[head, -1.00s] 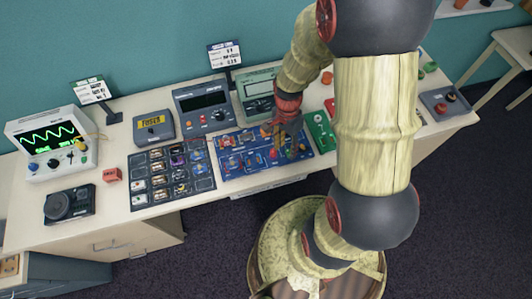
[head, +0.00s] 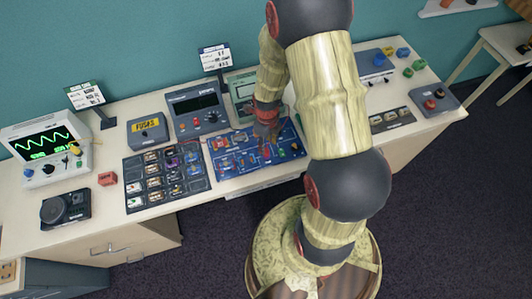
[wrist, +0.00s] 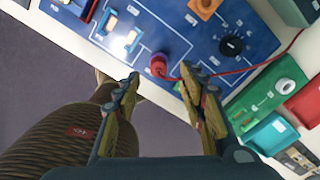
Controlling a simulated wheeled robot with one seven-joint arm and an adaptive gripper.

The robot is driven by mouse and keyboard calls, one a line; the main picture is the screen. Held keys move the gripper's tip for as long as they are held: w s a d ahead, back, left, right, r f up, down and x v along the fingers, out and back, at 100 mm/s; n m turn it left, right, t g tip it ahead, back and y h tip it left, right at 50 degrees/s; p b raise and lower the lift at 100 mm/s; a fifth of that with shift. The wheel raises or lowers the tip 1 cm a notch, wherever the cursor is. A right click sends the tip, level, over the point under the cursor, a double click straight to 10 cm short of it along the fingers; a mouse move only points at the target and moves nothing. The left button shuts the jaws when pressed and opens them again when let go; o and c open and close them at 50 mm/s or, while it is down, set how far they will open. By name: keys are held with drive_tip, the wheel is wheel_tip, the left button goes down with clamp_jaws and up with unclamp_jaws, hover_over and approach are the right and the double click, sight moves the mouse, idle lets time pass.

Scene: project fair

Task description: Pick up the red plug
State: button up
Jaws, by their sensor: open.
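The red plug (wrist: 158,65) stands on the blue circuit board (wrist: 150,20) near its edge in the wrist view. A thin red cable runs from it to the right. My gripper (wrist: 160,76) is open and empty. Its two fingertips are on either side of the plug's near side, with a gap to each; I cannot tell the height between them. In the head view my gripper (head: 266,128) is over the blue board (head: 222,166), and the plug is too small to make out surely there.
Left of the board is a dark tray of small parts (head: 128,190). A meter (head: 196,104) stands behind. In the wrist view an orange part (wrist: 204,8) and a black knob (wrist: 231,46) are on the board, and a green block (wrist: 262,108) lies close to my right finger.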

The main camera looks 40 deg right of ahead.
sight(266, 149)
drive_tip(key=shift+a+f, duration=0.15)
drive_tip(key=shift+f, duration=2.65)
drive_tip(key=shift+c, duration=1.2)
drive_tip(key=c, duration=0.8)
clamp_jaws()
